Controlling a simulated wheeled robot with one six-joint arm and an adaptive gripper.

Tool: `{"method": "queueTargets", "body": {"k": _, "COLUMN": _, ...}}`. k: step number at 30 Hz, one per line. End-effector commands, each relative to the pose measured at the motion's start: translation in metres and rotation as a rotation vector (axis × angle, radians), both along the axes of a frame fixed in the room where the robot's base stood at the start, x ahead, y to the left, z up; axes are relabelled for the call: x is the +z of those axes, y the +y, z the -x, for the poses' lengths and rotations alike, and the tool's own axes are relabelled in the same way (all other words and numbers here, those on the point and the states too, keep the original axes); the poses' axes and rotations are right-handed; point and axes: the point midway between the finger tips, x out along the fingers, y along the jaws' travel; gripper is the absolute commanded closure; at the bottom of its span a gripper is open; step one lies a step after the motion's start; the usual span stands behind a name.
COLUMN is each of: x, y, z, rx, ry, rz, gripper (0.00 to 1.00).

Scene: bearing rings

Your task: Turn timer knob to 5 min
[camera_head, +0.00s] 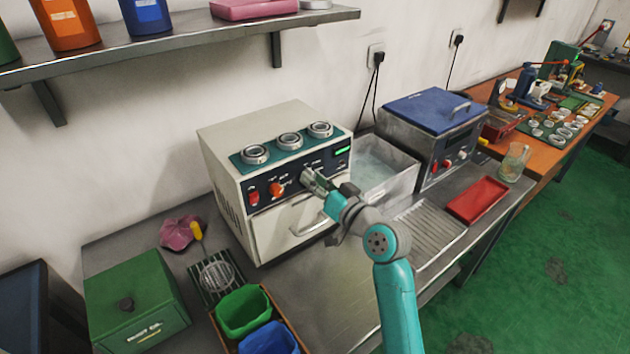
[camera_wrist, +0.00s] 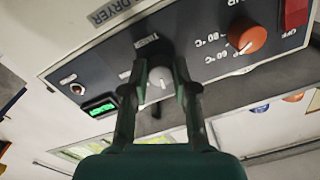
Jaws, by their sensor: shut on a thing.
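The cream dryer (camera_head: 225,155) stands on the steel bench with its dark control panel (camera_head: 262,181) facing me. In the wrist view, the grey timer knob (camera_wrist: 159,78) sits under the label "TIMER" and carries a pale pointer line. My gripper (camera_wrist: 160,84) has one finger on each side of this knob and is shut on it. In the head view, my gripper (camera_head: 315,182) reaches the panel's right part and hides most of the knob. I cannot read which minute mark the pointer meets.
An orange temperature knob (camera_wrist: 247,36) and a red switch (camera_wrist: 294,14) are beside the timer. A lit green display (camera_wrist: 101,107) is on its other side. The dryer's door handle (camera_head: 309,225) lies below the panel. A steel basin (camera_head: 400,185) stands to the right.

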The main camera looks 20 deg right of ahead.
Motion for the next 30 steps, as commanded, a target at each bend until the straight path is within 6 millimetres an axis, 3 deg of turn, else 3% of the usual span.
{"method": "queueTargets", "body": {"k": 18, "x": 0.0001, "y": 0.0006, "z": 0.0003, "rx": -0.001, "ry": 0.171, "rz": -0.527, "gripper": 1.0}}
{"method": "queueTargets", "body": {"k": 30, "x": 0.0002, "y": 0.0009, "z": 0.0003, "rx": -0.002, "ry": 0.235, "rz": -0.723, "gripper": 1.0}}
